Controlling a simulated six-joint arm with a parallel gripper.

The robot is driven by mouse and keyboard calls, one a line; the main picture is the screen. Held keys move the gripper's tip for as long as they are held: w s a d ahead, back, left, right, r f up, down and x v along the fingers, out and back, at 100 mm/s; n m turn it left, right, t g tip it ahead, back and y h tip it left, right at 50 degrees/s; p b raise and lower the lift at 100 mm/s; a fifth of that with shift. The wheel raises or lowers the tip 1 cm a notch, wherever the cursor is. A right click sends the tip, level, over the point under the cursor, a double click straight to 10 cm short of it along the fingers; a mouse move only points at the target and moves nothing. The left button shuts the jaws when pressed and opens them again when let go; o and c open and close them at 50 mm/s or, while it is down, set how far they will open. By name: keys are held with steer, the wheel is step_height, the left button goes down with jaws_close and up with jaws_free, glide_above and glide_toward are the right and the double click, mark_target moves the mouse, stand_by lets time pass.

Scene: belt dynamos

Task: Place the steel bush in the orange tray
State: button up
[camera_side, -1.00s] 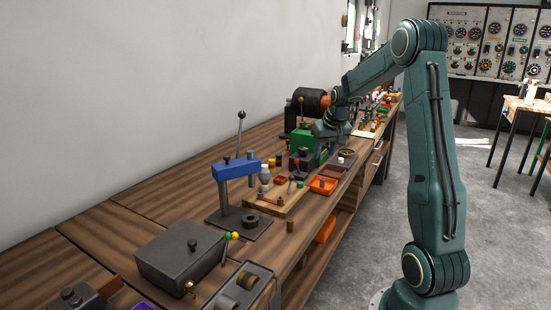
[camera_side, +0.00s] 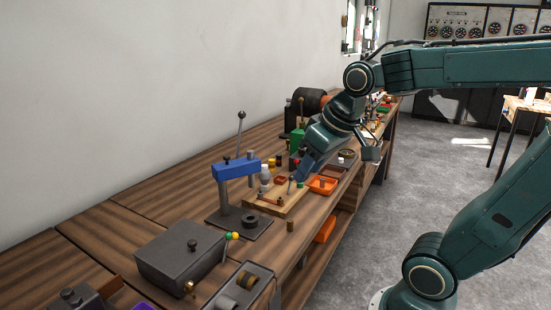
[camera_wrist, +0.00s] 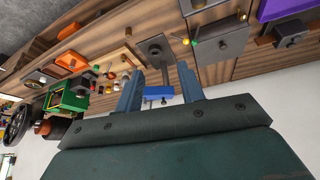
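A dark grey ring (camera_side: 250,219), which looks like the steel bush, lies on the base plate of the blue lever press. It also shows in the wrist view (camera_wrist: 155,50). The orange tray (camera_side: 323,191) sits near the bench's front edge, past the wooden board; it appears at left in the wrist view (camera_wrist: 72,60). My gripper (camera_wrist: 159,70) has its two fingers apart with nothing held between them; the press shows beyond them. In the side view the gripper is above the bench near the wooden board, and its fingertips are hard to make out.
The blue press (camera_side: 236,170) with its upright lever stands left of my gripper. A wooden board (camera_side: 275,200) with small parts lies between press and tray. A brass cylinder (camera_side: 290,225) stands at the front edge. A grey box (camera_side: 180,255) is nearer. An orange bin (camera_side: 325,230) is below.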

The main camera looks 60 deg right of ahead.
steer(key=s+a+f+n+y, duration=0.1)
steer(key=s+a+n, duration=0.1)
steer(key=s+a, duration=0.3)
steer(key=shift+s+a+f, duration=0.2)
steer(key=shift+s+f, duration=0.2)
steer(key=shift+s, duration=0.85)
steer(key=shift+c, duration=0.5)
